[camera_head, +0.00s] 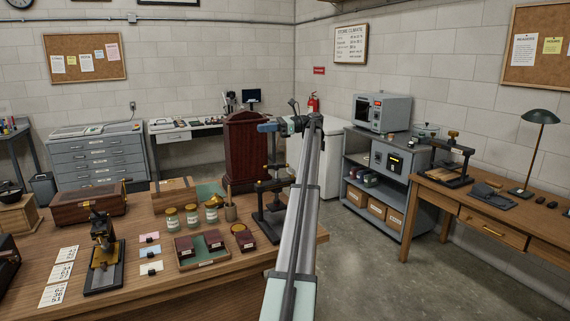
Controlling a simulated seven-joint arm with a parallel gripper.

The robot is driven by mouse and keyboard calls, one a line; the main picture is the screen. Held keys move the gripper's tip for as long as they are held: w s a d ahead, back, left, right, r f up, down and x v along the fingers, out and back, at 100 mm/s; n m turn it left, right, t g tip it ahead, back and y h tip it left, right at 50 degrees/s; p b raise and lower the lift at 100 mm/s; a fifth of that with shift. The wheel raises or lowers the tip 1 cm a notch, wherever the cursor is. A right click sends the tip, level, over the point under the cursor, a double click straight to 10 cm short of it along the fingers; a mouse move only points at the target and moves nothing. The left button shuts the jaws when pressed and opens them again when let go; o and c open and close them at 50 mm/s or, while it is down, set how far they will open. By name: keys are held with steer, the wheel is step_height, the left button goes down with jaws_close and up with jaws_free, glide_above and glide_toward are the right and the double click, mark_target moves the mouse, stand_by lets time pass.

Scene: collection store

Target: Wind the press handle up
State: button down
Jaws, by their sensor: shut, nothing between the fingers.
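A black press (271,196) stands on the right end of the wooden table, with an upright screw and flat crosspieces. My arm hides the area right of the press.
A dark red wooden case (246,146) stands close behind the press. Jars (191,214) and a tray of dark red boxes (203,262) lie to its left. A brass-and-black device (103,252) is farther left. The floor (360,265) right of the table is clear.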

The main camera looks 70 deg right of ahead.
steer(key=a+m+g+h, duration=0.1)
steer(key=a+g+h, duration=0.15)
steer(key=a, duration=0.55)
steer(key=s+a+f+m+g+h, duration=0.2)
steer(key=s+a+f+g+h, duration=0.15)
steer(key=f+h, duration=0.45)
steer(key=n+g+h, duration=0.2)
steer(key=g+h, duration=0.2)
steer(key=h, duration=0.3)
glide_toward(284, 166)
steer(key=x, duration=0.3)
steer(key=f+x, duration=0.1)
steer(key=x, duration=0.1)
steer(key=shift+s+a, duration=0.2)
steer(key=shift+a, duration=0.05)
steer(key=shift+w+d, duration=0.35)
steer(key=shift+d, duration=0.2)
steer(key=shift+d+n+t+y, duration=0.25)
steer(key=shift+d+n+t, duration=0.05)
steer(key=shift+n+t, duration=0.2)
